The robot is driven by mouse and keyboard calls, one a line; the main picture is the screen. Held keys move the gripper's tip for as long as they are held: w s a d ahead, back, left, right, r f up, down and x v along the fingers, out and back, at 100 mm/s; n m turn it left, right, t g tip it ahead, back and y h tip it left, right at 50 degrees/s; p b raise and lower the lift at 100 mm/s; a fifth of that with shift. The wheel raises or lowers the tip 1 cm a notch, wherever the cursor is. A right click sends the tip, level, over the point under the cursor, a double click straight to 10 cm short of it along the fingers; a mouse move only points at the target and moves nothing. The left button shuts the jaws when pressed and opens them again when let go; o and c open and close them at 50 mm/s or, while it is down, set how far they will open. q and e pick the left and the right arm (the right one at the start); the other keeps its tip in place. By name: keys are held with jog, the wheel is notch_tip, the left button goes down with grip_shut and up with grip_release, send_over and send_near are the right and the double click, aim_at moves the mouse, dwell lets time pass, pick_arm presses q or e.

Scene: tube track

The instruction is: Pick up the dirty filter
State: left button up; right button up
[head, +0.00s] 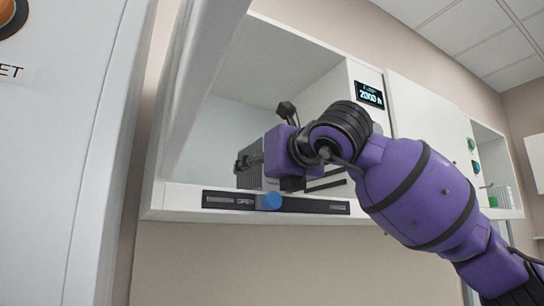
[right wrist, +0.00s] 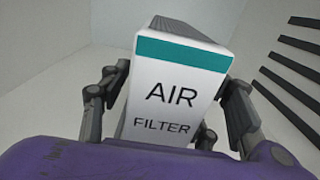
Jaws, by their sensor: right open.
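The air filter (right wrist: 178,88) is a white block with a teal band and the words AIR FILTER in the right wrist view. It lies between the two spread fingers of my right gripper (right wrist: 172,103), with a finger on each side. In the head view, the grey filter (head: 247,180) is inside the open white cabinet, partly hidden by my right gripper (head: 250,160). My right gripper is open; whether a finger touches the filter cannot be told. No dirt shows on the labelled face. My left gripper is not in view.
The open cabinet (head: 178,198) has a dark front strip with a blue slider knob (head: 271,201) below my right gripper. A small display (head: 369,95) is to the right. Dark slots (right wrist: 290,95) line the wall right of the filter. A white panel (head: 60,180) stands close at the left.

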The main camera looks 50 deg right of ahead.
jog(key=shift+w+d, duration=0.15)
jog(key=shift+w, duration=0.3)
jog(key=c, duration=1.4)
jog(key=shift+o, duration=0.2)
jog(key=shift+f, duration=0.1)
